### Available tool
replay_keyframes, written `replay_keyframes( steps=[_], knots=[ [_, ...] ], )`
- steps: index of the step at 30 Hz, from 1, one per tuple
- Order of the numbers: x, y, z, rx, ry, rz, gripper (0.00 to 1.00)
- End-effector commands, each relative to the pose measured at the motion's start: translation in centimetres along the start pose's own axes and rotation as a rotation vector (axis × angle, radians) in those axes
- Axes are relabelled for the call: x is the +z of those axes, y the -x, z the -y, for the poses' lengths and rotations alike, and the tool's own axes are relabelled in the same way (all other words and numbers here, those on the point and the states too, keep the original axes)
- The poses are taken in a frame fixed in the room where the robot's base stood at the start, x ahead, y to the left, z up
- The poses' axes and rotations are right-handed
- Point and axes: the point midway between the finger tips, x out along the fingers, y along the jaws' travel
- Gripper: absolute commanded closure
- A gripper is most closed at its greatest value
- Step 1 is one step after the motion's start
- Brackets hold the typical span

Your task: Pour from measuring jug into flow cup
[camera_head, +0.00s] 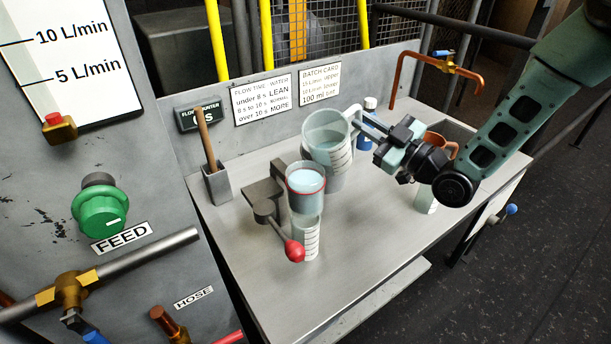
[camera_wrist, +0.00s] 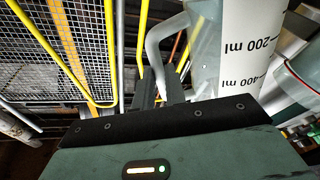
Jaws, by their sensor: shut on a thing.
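The measuring jug (camera_head: 326,138) is clear, with a printed scale, and stands behind the flow cup in the head view. My gripper (camera_head: 364,122) is shut on its pale handle (camera_wrist: 158,45), on the jug's right side. The jug looks near upright; whether its base touches the bench I cannot tell. The flow cup (camera_head: 305,181) has a red rim line and pale blue liquid inside, in front of the jug. In the wrist view, the jug's scale (camera_wrist: 245,50) shows 200 ml and 400 ml marks.
A clear graduated cylinder (camera_head: 311,240) is under the flow cup, beside a red knob (camera_head: 294,250). A grey holder (camera_head: 217,186) with a wooden stick is at left. A blue bottle (camera_head: 366,136) and copper pipe (camera_head: 400,72) are at back. The front bench (camera_head: 370,245) is clear.

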Motion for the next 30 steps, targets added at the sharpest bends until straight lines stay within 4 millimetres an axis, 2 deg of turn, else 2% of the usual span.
replay_keyframes(
  steps=[9,18,23,30],
  knots=[
    [4.0,0.0,-0.5,-0.009,-0.262,0.104,1.0],
    [6.3,0.1,-0.4,-0.013,-0.443,0.175,1.0],
    [6.4,0.1,-0.6,-0.014,-0.474,0.188,1.0],
    [3.8,-0.5,-1.9,-0.014,-0.476,0.188,1.0]
  ],
)
